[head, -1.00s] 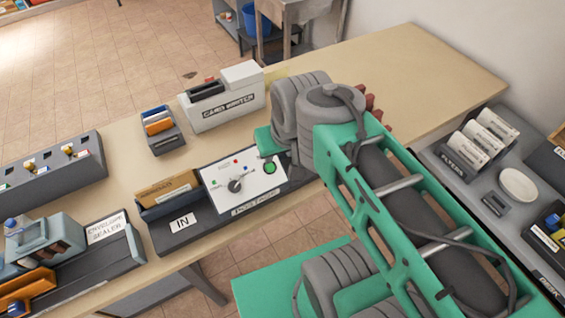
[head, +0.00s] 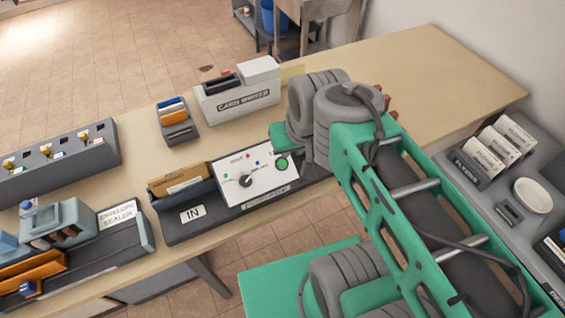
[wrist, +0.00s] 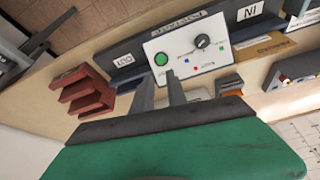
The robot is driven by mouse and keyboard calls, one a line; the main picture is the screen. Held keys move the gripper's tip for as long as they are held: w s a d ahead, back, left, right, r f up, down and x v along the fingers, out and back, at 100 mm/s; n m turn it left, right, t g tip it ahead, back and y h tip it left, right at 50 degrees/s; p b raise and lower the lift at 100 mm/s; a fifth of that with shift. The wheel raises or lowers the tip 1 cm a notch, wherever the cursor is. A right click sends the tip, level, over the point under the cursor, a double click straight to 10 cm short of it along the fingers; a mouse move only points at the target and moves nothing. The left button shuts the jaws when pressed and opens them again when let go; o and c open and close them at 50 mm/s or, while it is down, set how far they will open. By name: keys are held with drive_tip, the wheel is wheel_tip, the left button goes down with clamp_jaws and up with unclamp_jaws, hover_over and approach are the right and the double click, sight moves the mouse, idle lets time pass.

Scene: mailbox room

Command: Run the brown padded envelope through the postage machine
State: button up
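The postage machine (head: 258,183) has a white panel with a dark knob (head: 245,180) and a green button (head: 282,163). A brown envelope (head: 180,182) stands in its slot on the IN side; it also shows in the wrist view (wrist: 262,42). In the wrist view, my gripper (wrist: 158,76) has two dark fingers slightly apart with nothing between them. The fingertips appear just in front of the panel, close to the green button (wrist: 161,59); contact cannot be told. The head view hides my fingers behind my arm.
A card writer (head: 240,92), a small card holder (head: 176,122) and an envelope sealer (head: 115,235) stand on the table (head: 440,65). A reddish rack (wrist: 85,97) stands near the OUT side. The table's far right is clear.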

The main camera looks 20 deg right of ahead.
clamp_jaws()
idle(1.4)
